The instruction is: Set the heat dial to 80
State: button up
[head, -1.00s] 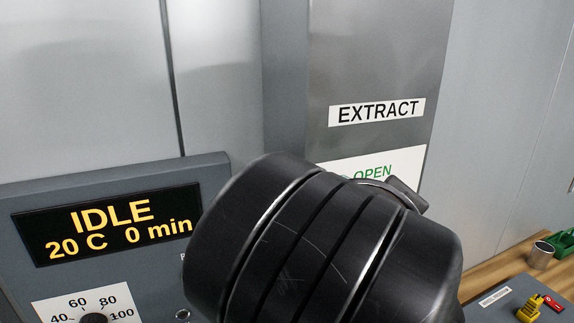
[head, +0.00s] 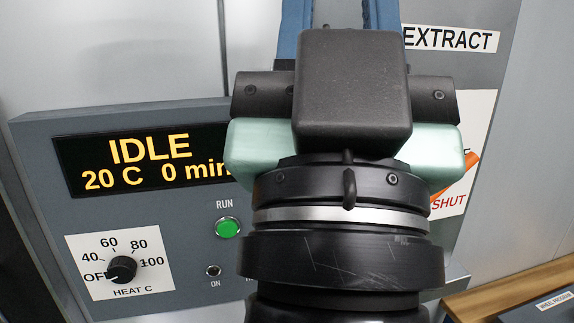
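The heat dial (head: 122,270) is a black round knob on a white plate marked OFF, 40, 60, 80, 100 and HEAT C, at the lower left of the head view. Its pointer appears to be at the OFF side, though the mark is small. The display (head: 145,160) above it reads IDLE, 20 C, 0 min. My gripper (head: 340,25) is seen from behind, to the right of the dial and apart from it. Its body hides part of the panel. Two blue parts stick out beyond it, but the fingertips and any opening between them are hidden or unclear.
A green RUN button (head: 228,227) and a small ON switch (head: 213,271) sit right of the dial. An orange lever (head: 462,174) stands by the SHUT label under EXTRACT. A wooden bench (head: 515,287) is at the lower right. The space before the dial looks clear.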

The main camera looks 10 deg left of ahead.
aim_at(121, 270)
jog(key=i+l+u, duration=0.1)
jog(key=u, duration=0.3)
jog(key=l+u, duration=0.1)
jog(key=u, duration=0.35)
jog(key=i+l+u, duration=0.1)
jog(key=u, duration=0.3)
